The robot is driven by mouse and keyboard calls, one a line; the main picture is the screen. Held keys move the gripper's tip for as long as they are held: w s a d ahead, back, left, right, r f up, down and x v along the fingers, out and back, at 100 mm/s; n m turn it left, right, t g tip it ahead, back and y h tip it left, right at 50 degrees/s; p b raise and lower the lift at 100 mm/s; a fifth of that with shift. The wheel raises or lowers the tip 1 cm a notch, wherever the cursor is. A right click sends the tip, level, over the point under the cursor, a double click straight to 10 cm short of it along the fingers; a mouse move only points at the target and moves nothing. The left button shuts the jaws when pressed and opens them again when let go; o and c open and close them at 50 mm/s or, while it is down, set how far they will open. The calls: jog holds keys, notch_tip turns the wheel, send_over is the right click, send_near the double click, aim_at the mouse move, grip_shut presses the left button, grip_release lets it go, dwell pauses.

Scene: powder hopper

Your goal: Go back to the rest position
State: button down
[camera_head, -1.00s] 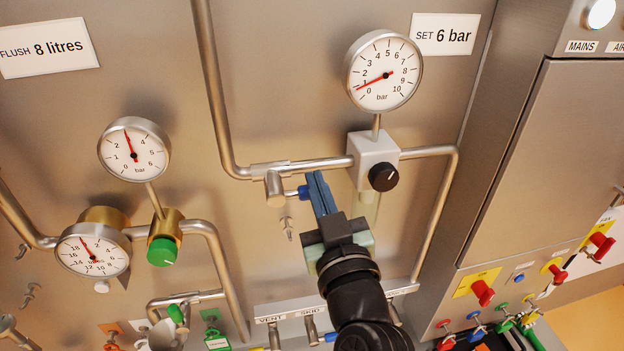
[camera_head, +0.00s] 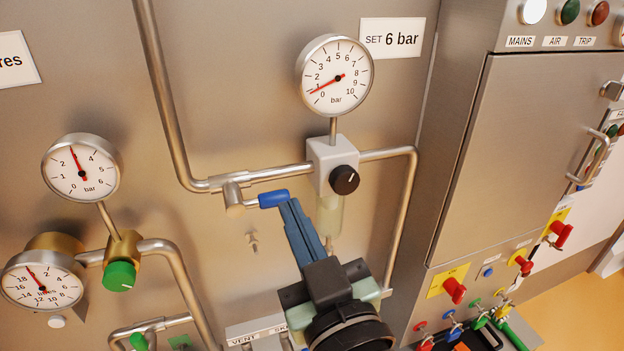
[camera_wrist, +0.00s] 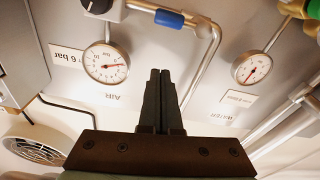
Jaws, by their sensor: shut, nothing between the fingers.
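My gripper (camera_head: 289,208) is shut and empty, its blue-grey fingers pointing up at the panel. In the head view the fingertips are just below the blue lever handle (camera_head: 273,198) of a valve on the pipe; I cannot tell whether they touch. In the wrist view the shut fingers (camera_wrist: 160,75) are in the middle, and the blue handle (camera_wrist: 170,18) shows above them, apart from the tips.
A regulator with a black knob (camera_head: 344,179) and a gauge (camera_head: 334,76) are right of my gripper. A green knob (camera_head: 120,275) and two gauges are at the left. A cabinet (camera_head: 530,150) with red handles stands at the right.

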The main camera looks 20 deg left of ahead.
jog(key=s+d+r+m+t+h, duration=0.1)
jog(key=d+r+m+t+h, duration=0.2)
jog(key=r, duration=0.6)
jog(key=s+d+r+m+t+h, duration=0.2)
jog(key=d+r+m+t+h, duration=0.1)
jog(key=r, duration=0.6)
jog(key=s+d+r+m+t+h, duration=0.2)
jog(key=d+r+t+h, duration=0.2)
jog(key=r, duration=0.6)
jog(key=shift+s+d+m+t+h, duration=0.25)
jog(key=shift+m+t+h, duration=0.2)
jog(key=shift+t, duration=0.35)
jog(key=shift+f, duration=0.1)
